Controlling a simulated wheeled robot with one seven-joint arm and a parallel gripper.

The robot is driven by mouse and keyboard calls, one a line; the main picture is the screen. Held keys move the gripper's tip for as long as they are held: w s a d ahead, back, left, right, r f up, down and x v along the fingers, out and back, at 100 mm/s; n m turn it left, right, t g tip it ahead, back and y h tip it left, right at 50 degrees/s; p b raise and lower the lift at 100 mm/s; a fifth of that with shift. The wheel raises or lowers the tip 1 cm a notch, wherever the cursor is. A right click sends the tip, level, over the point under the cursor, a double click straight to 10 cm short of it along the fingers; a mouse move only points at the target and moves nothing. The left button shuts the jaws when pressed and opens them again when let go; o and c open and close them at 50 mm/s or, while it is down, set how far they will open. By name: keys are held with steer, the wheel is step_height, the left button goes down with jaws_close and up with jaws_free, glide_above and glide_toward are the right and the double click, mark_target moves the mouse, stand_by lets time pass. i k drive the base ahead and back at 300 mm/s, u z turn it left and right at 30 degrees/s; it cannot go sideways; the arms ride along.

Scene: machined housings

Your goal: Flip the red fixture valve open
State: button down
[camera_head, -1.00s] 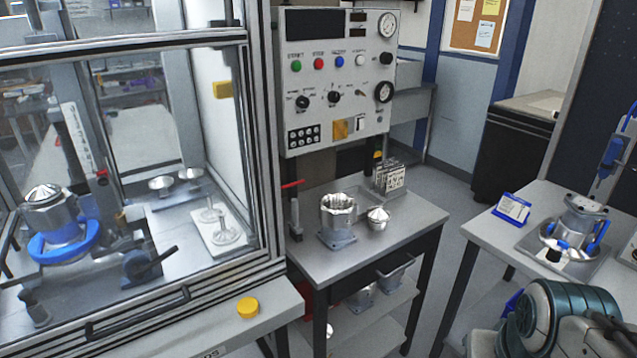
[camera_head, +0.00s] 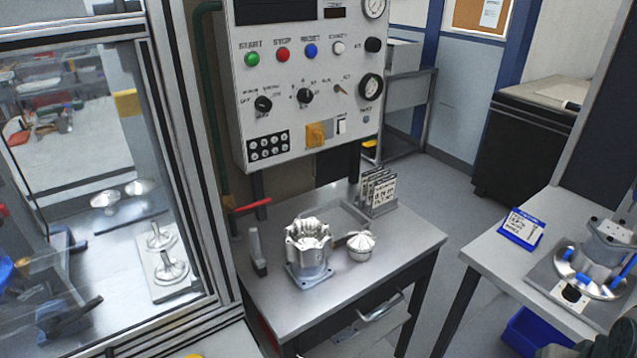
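The red valve handle (camera_head: 253,204) is a thin lever low on the wall side of the small steel table, just below and left of the control panel. It lies close to level, tilted slightly up to the right, across the line of the vertical green pipe (camera_head: 213,110). The valve body under it is small and hard to make out. Nothing touches the handle. My gripper is not in view. Only a dark edge, perhaps part of my arm, shows at the bottom right corner.
The steel table (camera_head: 385,255) holds a grey upright piece (camera_head: 258,252), a machined housing (camera_head: 308,250), a domed part (camera_head: 361,246) and a card rack (camera_head: 377,193). The control panel (camera_head: 300,90) hangs above. A framed glass enclosure (camera_head: 190,150) stands left, a second table (camera_head: 490,245) right.

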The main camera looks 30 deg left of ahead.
mark_target(234, 210)
steer(key=u, duration=0.2)
steer(key=i, duration=0.65)
steer(key=u, duration=1.05)
steer(key=i, duration=0.45)
steer(key=u, duration=0.5)
